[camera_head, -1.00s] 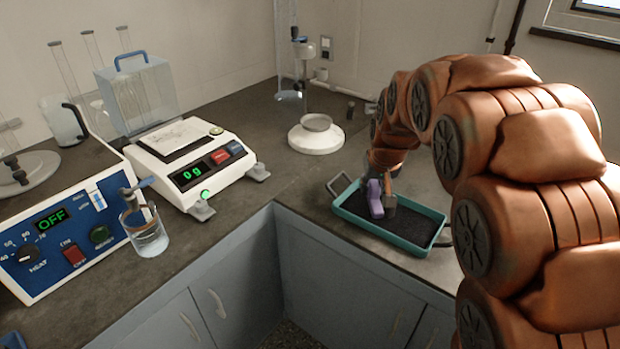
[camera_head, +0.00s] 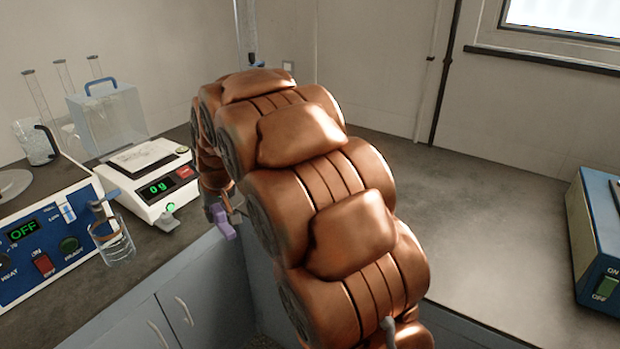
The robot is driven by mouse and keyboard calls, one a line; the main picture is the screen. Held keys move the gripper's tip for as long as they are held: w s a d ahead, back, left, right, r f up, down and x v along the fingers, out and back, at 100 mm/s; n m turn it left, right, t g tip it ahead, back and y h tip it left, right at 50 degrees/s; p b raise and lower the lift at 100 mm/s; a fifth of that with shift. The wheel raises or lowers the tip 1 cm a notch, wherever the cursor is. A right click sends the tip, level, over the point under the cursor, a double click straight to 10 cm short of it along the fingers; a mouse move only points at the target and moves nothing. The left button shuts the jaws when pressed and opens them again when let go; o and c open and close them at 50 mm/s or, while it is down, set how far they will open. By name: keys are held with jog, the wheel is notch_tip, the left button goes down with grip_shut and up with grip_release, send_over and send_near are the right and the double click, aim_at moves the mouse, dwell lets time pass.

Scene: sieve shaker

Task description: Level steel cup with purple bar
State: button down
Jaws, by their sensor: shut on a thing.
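My gripper (camera_head: 216,209) is small and partly hidden by my arm, left of the picture's middle. It is shut on the purple bar (camera_head: 223,225), which hangs just past the edge of the counter, to the right of the balance. I cannot make out a steel cup; my arm covers the middle of the counter.
A white balance (camera_head: 150,205) reading 0 g stands left of my gripper. A blue heater unit (camera_head: 40,235) and a glass beaker (camera_head: 118,250) are further left. A blue box with a switch (camera_head: 598,262) stands at the right edge. The right counter (camera_head: 480,210) is largely bare.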

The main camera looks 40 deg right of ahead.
jog(key=s+d+r+m+h+p, duration=0.15)
jog(key=s+d, duration=0.25)
jog(key=d, duration=0.9)
jog(key=s+d+r+m, duration=0.15)
jog(key=s+d, duration=0.25)
jog(key=d, duration=0.9)
jog(key=shift+s+d+f, duration=0.1)
jog(key=shift+f, duration=1.55)
jog(key=shift+s+f, duration=0.1)
jog(key=shift+f, duration=1.5)
jog(key=shift+s+d+r, duration=0.1)
jog(key=shift+s+d, duration=0.15)
jog(key=shift+d, duration=0.55)
jog(key=shift+s+d+r, duration=0.1)
jog(key=shift+s+d, duration=0.1)
jog(key=shift+d, duration=0.55)
jog(key=shift+s+d, duration=0.25)
jog(key=shift+d, duration=0.55)
jog(key=shift+s+d+f+b, duration=0.15)
jog(key=shift+s+d, duration=0.1)
jog(key=shift+d, duration=0.5)
jog(key=shift+s+d+r+b, duration=0.1)
jog(key=shift+s+d+b, duration=0.15)
jog(key=shift+d, duration=0.55)
jog(key=shift+s+d+f+b, duration=0.1)
jog(key=shift+s+d, duration=0.15)
jog(key=shift+d, duration=0.5)
jog(key=shift+s+d+r, duration=0.1)
jog(key=shift+r, duration=2.95)
